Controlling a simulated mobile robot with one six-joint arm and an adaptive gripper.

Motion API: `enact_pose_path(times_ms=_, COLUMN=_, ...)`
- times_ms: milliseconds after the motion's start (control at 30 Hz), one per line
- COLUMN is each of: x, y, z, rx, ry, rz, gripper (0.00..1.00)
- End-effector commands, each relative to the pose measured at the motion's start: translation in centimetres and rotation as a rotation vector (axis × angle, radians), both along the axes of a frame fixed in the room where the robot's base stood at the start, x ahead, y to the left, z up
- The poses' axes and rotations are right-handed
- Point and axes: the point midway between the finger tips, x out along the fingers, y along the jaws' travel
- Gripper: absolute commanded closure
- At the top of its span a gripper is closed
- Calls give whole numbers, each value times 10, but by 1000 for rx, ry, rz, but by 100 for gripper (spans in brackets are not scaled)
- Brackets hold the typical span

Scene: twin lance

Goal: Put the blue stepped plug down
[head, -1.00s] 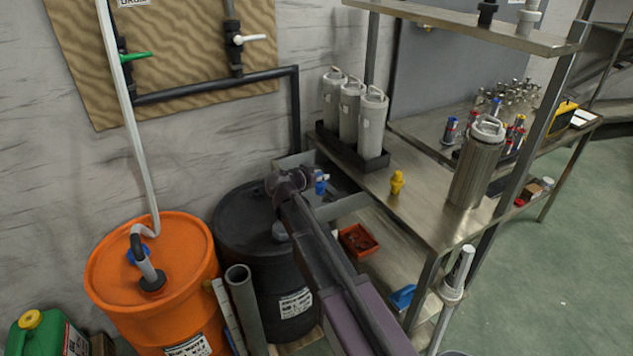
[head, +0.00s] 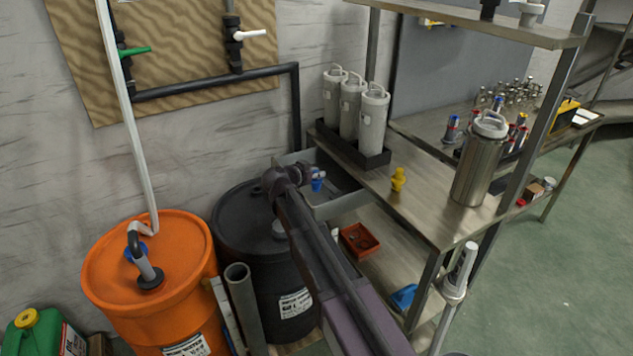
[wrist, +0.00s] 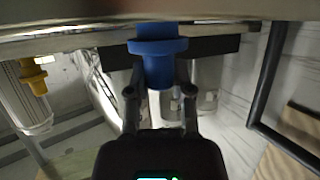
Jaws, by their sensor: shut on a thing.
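In the head view my gripper (head: 306,175) partly hides the drawer's left side.
A yellow plug (head: 398,179) stands on the bench (head: 430,210). White canisters (head: 352,110) stand in a black tray behind, and a steel canister (head: 479,165) stands to the right. A black drum (head: 245,222) and an orange drum (head: 185,255) are at left. A red bin (head: 359,240) sits below.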

Motion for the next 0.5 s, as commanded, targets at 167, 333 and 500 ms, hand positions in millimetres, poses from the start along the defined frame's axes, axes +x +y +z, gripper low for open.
enact_pose_path(times_ms=167, x=0, y=0, z=-16, rx=0, ry=0, rz=0, gripper=100)
enact_pose_path(times_ms=333, x=0, y=0, z=-18, rx=0, ry=0, rz=0, gripper=100)
enact_pose_path(times_ms=500, x=0, y=-1, z=-17, rx=0, ry=0, rz=-1, gripper=100)
